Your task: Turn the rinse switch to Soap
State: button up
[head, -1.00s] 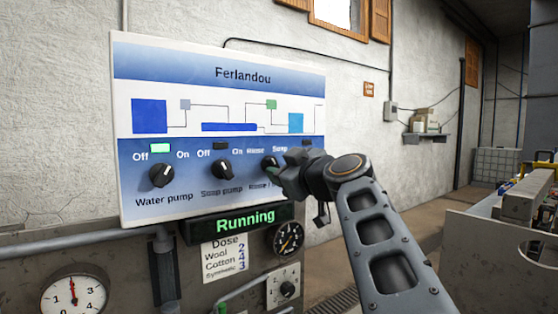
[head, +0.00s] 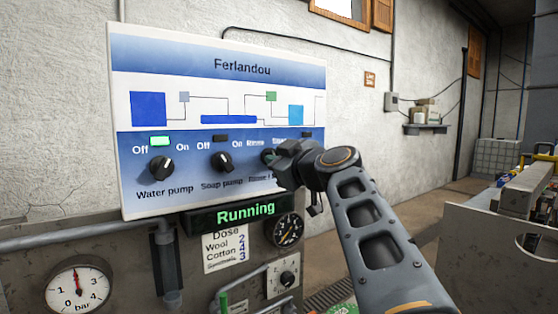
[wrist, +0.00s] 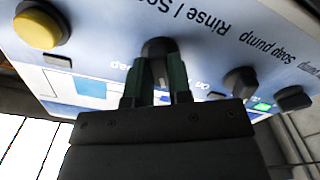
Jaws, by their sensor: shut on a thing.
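The rinse switch is a round black knob (wrist: 159,48) on the white and blue panel (head: 128,160), labelled "Rinse / S…" in the wrist view. My gripper (head: 273,158) is at this knob and hides most of it in the head view. In the wrist view my gripper's two dark green fingers (wrist: 158,82) are on either side of the knob, shut on it. Which way the knob points cannot be told. The words "Rinse" and "Soap" above it are partly covered by my gripper in the head view.
The water pump knob (head: 161,168) and soap pump knob (head: 221,161) are to the left. A green "Running" display (head: 245,213) and a black dial (head: 288,230) sit below. A yellow button (wrist: 38,30) is near the switch in the wrist view.

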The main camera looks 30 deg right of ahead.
grip_shut()
jog(key=shift+f+m+b, duration=0.1)
jog(key=shift+m+b, duration=0.2)
jog(key=shift+m, duration=0.1)
jog(key=m+b, duration=0.3)
jog(key=m, duration=0.8)
jog(key=shift+a+b, duration=0.1)
jog(key=shift+b, duration=0.3)
jog(key=shift+m, duration=0.3)
jog(key=o, duration=0.8)
grip_release()
jog(key=shift+c, duration=0.2)
jog(key=shift+s, duration=0.1)
